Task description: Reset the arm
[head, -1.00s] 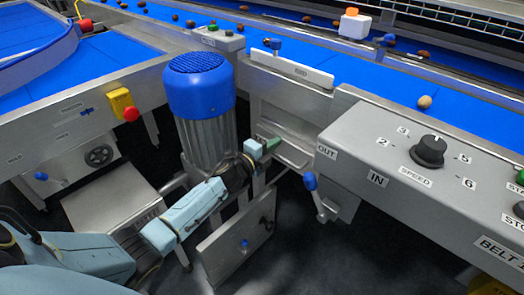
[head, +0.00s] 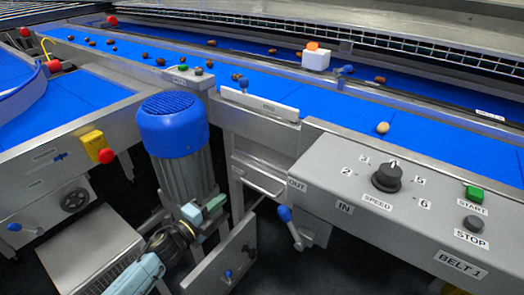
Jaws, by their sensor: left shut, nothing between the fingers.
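My left gripper (head: 203,211) is low in the head view, left of centre, in front of the ribbed grey body of the blue-capped motor (head: 172,125). Its fingers are shut and hold nothing. The dark wrist and pale blue forearm run down to the bottom edge. My right gripper is not in the head view.
The Belt 1 panel (head: 330,163) has a speed knob (head: 386,177), a green start button (head: 474,194) and a stop button (head: 473,224). A blue lever (head: 285,214) hangs below it. Dates lie on the blue belt (head: 340,120). A red emergency button (head: 106,156) is at left.

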